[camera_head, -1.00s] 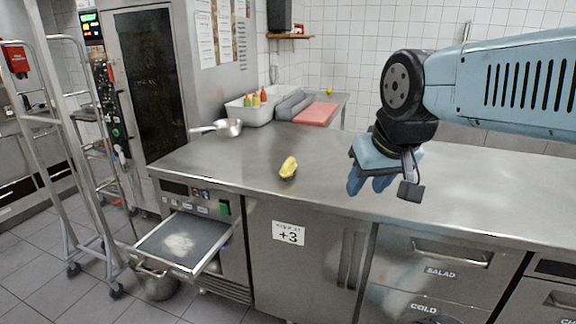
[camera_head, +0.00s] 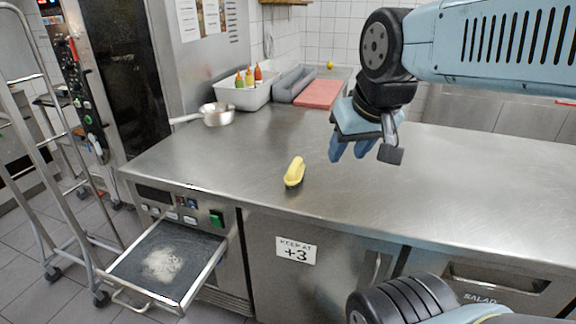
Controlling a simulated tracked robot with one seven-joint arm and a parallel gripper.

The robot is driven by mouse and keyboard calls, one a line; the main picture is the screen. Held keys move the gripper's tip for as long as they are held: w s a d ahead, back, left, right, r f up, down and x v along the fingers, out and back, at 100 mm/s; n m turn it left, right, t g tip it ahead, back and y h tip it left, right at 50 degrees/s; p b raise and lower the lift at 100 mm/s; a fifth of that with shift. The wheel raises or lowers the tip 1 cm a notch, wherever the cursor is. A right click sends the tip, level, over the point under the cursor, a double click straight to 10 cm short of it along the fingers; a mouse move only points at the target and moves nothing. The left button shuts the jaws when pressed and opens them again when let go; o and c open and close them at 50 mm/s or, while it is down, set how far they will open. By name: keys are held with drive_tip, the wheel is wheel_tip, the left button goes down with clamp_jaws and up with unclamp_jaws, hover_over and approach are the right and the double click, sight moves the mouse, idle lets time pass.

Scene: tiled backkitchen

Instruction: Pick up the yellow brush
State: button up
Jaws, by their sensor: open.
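The yellow brush (camera_head: 294,172) lies on the steel counter (camera_head: 240,160), near its front edge and above the panel with the +3 label. It has a yellow top and a dark underside. My gripper (camera_head: 350,158) hangs above the counter to the right of the brush and a little higher in the picture, apart from it. Its blue fingers point down, spread, with nothing between them.
A saucepan (camera_head: 217,114) stands at the counter's back left. Behind it are a white bin (camera_head: 243,97) with sauce bottles and a red board (camera_head: 318,94). An open drawer (camera_head: 165,262) juts out below. A rack (camera_head: 50,130) stands left. The counter around the brush is clear.

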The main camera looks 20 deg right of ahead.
drive_tip(key=shift+o, duration=1.4)
drive_tip(key=shift+w, duration=0.15)
drive_tip(key=o, duration=0.4)
drive_tip(key=w+n, duration=0.2)
drive_tip(key=w+f+n, duration=0.1)
drive_tip(key=w+n, duration=0.3)
drive_tip(key=n, duration=0.1)
drive_tip(key=shift+w+d+f+g+h, duration=0.15)
drive_tip(key=shift+d+f+g+h, duration=0.15)
drive_tip(key=shift+f, duration=0.05)
drive_tip(key=shift+o, duration=0.2)
drive_tip(key=n+h, duration=0.3)
drive_tip(key=n, duration=1.9)
approach(294, 164)
drive_tip(key=shift+s+d+x, duration=0.1)
drive_tip(key=shift+x, duration=1.85)
drive_tip(key=shift+s+d+x, duration=0.1)
drive_tip(key=shift+x, duration=1.9)
drive_tip(key=shift+x, duration=2.5)
